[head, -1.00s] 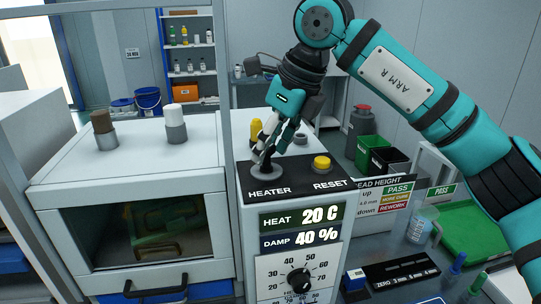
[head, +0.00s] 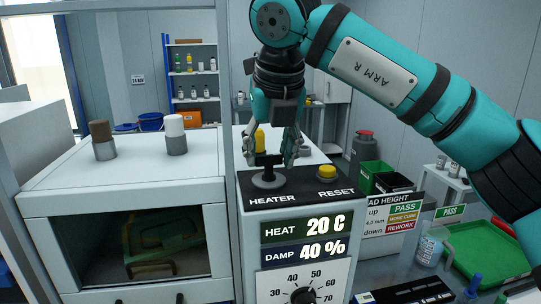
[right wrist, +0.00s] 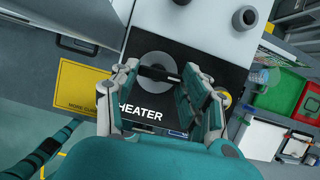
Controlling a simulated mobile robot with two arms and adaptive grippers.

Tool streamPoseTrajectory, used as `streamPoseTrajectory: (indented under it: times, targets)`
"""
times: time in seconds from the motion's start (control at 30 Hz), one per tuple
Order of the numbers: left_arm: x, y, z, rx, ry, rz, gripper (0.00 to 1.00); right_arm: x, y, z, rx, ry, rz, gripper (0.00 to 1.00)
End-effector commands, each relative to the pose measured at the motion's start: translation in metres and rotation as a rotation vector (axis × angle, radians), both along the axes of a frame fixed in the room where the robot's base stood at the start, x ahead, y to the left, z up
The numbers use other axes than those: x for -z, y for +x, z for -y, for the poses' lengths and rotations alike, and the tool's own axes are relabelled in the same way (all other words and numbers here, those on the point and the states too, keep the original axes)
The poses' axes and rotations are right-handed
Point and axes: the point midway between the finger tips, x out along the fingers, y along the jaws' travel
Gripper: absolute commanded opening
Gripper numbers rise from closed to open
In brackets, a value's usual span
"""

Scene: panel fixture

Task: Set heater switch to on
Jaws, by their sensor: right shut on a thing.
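The heater switch (head: 268,180) is a black handle on a round grey base, on the black panel top marked HEATER. It also shows in the right wrist view (right wrist: 157,73), its dark bar lying across between my fingers. My right gripper (head: 270,155) points down over it with one finger on each side, shut on the handle. The display below (head: 303,227) reads HEAT 20 C and DAMP 40 %. No on or off mark is legible by the switch. My left gripper is not in view.
A yellow RESET button (head: 327,172) stands close to the right of the switch. A yellow knob (head: 259,140) is behind it. A glass-fronted box (head: 130,240) with two capped posts stands to the left. A green tray (head: 490,250) lies at the right.

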Motion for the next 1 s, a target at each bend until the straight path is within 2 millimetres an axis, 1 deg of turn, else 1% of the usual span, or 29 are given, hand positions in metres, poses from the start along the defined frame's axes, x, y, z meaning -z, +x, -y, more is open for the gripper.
streamPoseTrajectory:
  times: [0.27,0.67,0.7,0.83,0.87,1.0]
  targets:
    - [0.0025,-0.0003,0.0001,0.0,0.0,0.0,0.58,-0.0024,0.0006,-0.0001,0.055,0.004,0.005,0.13]
    - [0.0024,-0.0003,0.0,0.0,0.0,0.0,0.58,-0.0026,0.0007,0.0,0.06,0.003,0.004,0.13]
    - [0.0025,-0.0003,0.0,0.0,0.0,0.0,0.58,-0.0025,0.0006,0.0001,0.06,0.003,0.004,0.51]
    - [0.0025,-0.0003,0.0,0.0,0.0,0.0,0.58,-0.0018,0.0004,-0.0001,0.058,0.002,0.003,0.68]
    - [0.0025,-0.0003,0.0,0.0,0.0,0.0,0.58,-0.0016,0.0004,-0.0001,0.058,0.002,0.003,0.69]
    - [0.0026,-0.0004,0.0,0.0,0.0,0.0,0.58,-0.001,0.0003,-0.0003,0.057,0.001,0.002,0.69]
